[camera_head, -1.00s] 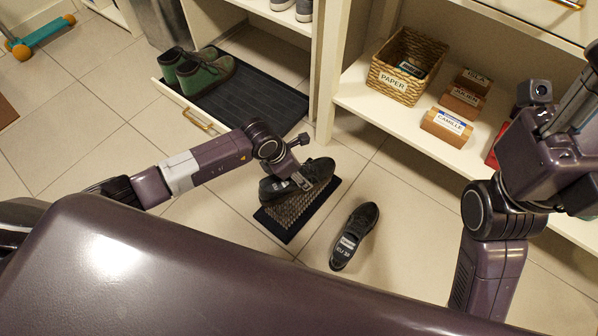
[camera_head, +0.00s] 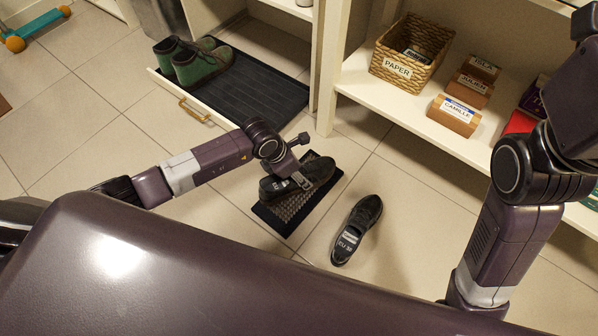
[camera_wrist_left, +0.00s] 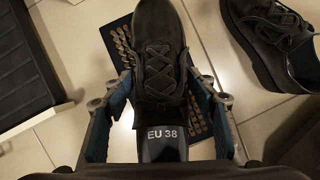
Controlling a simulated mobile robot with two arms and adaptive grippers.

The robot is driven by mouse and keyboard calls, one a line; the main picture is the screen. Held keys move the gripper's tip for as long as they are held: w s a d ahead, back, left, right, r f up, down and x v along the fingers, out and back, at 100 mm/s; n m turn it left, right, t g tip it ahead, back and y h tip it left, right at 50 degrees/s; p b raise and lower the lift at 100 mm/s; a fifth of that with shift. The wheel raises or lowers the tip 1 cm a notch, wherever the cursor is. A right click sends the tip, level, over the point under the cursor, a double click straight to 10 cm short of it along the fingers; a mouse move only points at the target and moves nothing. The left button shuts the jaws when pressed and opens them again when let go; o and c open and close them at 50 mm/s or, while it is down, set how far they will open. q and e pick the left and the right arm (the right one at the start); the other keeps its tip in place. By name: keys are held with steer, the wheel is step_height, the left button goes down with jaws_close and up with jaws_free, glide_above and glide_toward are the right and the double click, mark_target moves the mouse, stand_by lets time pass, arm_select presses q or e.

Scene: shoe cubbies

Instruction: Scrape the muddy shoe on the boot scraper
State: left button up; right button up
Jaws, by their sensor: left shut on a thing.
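The black shoe (camera_head: 322,170) lies along the dark boot scraper (camera_head: 284,214), with its heel towards me. In the left wrist view its laces and toe (camera_wrist_left: 160,35) point away, and its insole reads "EU 38". My left gripper (camera_head: 303,181) is shut on it, with fingers on both sides of its rear part in the left wrist view (camera_wrist_left: 162,92). The scraper's studs (camera_wrist_left: 122,45) show on both sides of the shoe. Whether the sole touches them is hidden, and I see no clear mud. A second black shoe (camera_head: 360,224) stands on the floor to the right. My right gripper is out of view.
Green shoes (camera_head: 197,62) stand on a ribbed black tray (camera_head: 262,88) at the upper left. Tiled floor is clear left of the scraper.

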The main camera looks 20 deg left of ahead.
arm_select(q)
steer(key=shift+f, duration=0.2)
steer(key=shift+w+f+b, duration=0.1)
steer(key=shift+f+b, duration=0.1)
steer(key=shift+b, duration=0.1)
